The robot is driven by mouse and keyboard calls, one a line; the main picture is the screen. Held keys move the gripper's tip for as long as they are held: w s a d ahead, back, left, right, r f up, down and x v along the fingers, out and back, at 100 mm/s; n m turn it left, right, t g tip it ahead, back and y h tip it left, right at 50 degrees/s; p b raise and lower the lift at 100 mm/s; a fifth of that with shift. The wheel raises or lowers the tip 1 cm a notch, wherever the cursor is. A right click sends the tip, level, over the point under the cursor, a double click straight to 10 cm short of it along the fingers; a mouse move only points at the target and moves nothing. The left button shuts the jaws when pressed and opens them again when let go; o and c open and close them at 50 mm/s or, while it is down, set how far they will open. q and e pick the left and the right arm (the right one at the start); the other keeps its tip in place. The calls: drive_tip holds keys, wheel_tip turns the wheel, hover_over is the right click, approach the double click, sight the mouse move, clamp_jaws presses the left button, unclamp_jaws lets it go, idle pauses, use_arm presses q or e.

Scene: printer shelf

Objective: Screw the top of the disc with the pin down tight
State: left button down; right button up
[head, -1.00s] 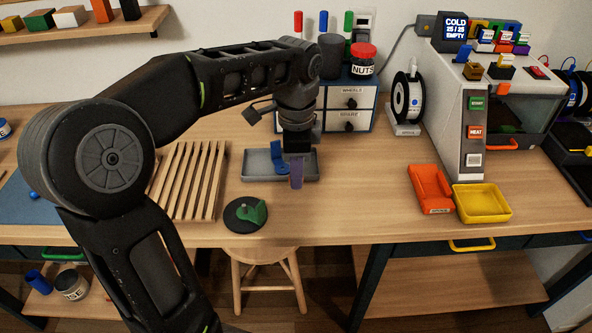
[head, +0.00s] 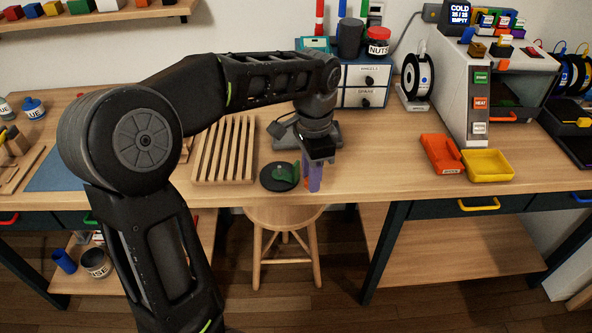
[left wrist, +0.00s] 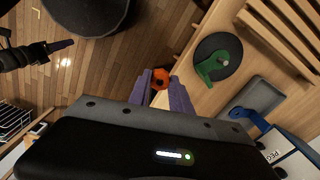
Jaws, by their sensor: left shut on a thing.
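The black disc (head: 267,176) lies flat on the bench near the front edge, with a green piece (head: 289,172) on top. In the left wrist view, the disc (left wrist: 213,47) shows a small pale pin top (left wrist: 225,62) at the green piece (left wrist: 211,70). My left gripper (head: 313,187) points down just right of the disc in the head view. Its purple fingers (left wrist: 162,91) are shut on an orange nut-like piece (left wrist: 160,78) with a dark hole, apart from the disc. My right gripper (left wrist: 62,45) shows at the left of the wrist view; its jaw opening is unclear.
A slatted wooden rack (head: 222,150) stands left of the disc. Orange (head: 441,155) and yellow (head: 488,166) trays sit right. A stool (head: 283,217) stands below.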

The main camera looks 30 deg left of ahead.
use_arm(q)
drive_tip(key=w+d+f+n, duration=0.2)
drive_tip(key=d+f, duration=0.1)
drive_tip(key=w+d+f+n, duration=0.2)
drive_tip(key=d+n, duration=0.1)
drive_tip(key=w+d+f+n, duration=0.2)
drive_tip(key=w+d+f, duration=0.1)
drive_tip(key=shift+d+f, duration=0.35)
drive_tip(key=shift+d, duration=0.05)
